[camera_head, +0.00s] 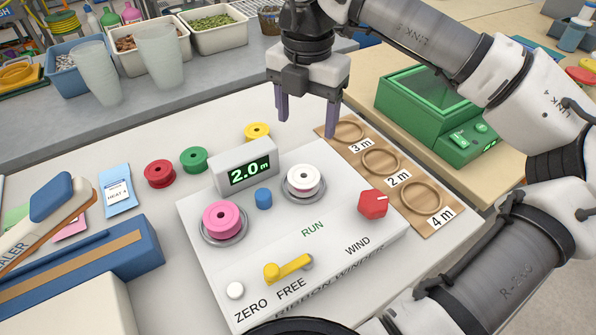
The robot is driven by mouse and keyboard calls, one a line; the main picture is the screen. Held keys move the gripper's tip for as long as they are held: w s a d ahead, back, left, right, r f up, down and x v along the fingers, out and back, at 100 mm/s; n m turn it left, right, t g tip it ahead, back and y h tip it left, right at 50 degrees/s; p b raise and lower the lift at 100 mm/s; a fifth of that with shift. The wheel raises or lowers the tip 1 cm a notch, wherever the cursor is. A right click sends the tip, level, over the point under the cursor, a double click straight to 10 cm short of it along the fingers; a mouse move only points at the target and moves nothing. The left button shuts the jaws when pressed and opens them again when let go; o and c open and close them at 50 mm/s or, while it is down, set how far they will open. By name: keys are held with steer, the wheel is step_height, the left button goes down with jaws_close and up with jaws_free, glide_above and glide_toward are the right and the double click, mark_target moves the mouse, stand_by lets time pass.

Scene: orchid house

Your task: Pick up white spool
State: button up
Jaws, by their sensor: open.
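The white spool (303,180) sits on a round seat on the right side of the ribbon winder (330,226), just right of the display reading 2.0 m. Its top hole shows and nothing covers it. My gripper (307,121) is open and empty, with its two purple fingers pointing down. In the picture it is above and behind the white spool, near the back of the winder and the wooden board. The fingers are apart from the spool.
A pink spool (222,219), blue peg (264,198), red knob (373,204) and yellow lever (288,268) stand on the winder. Red (159,173), green (194,159) and yellow (257,133) spools stand behind it. A wooden board (411,218) with rings lies right.

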glide_above(303, 176)
steer(key=f, duration=0.7)
steer(key=shift+w+d+p, duration=0.2)
steer(key=shift+w+p, duration=0.1)
steer(key=shift+p, duration=0.1)
steer(key=f, duration=0.1)
steer(key=f+p, duration=0.1)
steer(key=f, duration=0.2)
steer(key=shift+s+a+f+p, duration=0.15)
steer(key=shift+s+f+p, duration=0.05)
steer(key=shift+s+p, duration=0.2)
steer(key=shift+w+f, duration=0.1)
steer(key=shift+f, duration=0.5)
steer(key=c, duration=0.8)
steer(key=shift+o, duration=0.2)
steer(key=shift+r, duration=0.15)
